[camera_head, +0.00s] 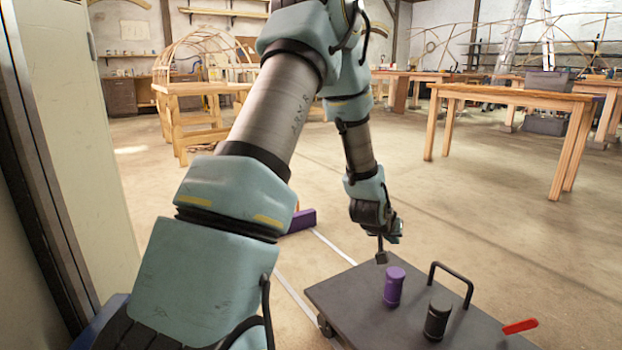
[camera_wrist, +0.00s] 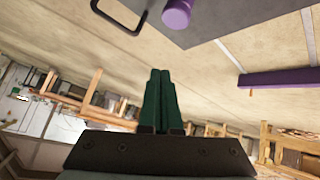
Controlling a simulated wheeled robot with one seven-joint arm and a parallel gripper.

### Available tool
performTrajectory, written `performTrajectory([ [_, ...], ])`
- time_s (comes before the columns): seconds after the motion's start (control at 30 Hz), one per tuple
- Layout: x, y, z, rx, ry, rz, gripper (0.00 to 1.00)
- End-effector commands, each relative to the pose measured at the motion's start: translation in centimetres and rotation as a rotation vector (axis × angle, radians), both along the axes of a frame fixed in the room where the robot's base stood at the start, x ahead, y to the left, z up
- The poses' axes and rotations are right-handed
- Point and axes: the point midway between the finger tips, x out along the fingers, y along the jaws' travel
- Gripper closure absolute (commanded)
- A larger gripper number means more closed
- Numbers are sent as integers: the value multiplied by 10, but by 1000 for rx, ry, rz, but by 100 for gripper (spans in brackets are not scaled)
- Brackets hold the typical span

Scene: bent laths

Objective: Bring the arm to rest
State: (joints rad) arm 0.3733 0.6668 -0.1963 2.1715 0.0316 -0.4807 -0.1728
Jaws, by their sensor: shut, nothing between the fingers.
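My gripper (camera_head: 382,256) hangs at the end of my bent arm, over the far left edge of a dark cart top. Its fingers are shut with nothing between them. In the wrist view the two green fingers of my gripper (camera_wrist: 160,76) lie side by side, touching. A purple cylinder (camera_head: 395,287) stands upright on the cart just in front of the gripper, apart from it. The purple cylinder also shows at the top of the wrist view (camera_wrist: 176,14).
The cart (camera_head: 350,293) also bears a dark cylinder (camera_head: 437,318), a black handle (camera_head: 455,279) and a red lever (camera_head: 520,326). A purple beam (camera_head: 302,221) lies on the floor behind my arm. A wooden table (camera_head: 510,99) stands at the back right. A pale cabinet (camera_head: 70,130) is close on the left.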

Motion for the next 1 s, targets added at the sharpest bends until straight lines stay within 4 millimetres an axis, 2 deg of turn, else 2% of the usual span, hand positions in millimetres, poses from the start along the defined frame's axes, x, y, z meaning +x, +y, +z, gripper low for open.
performTrajectory([
  [0.03, -4, 35, 20, 56, 30, 26, 100],
  [0.13, -23, 98, 42, 161, 116, 71, 100],
  [0.2, -44, 140, 57, 223, 182, 105, 100],
  [0.3, -76, 188, 74, 289, 275, 146, 100],
  [0.4, -108, 223, 87, 329, 357, 181, 100],
  [0.6, -169, 272, 109, 373, 498, 235, 100],
  [0.7, -197, 287, 121, 382, 560, 254, 100],
  [1.0, -192, 284, 184, 383, 556, 247, 100],
])
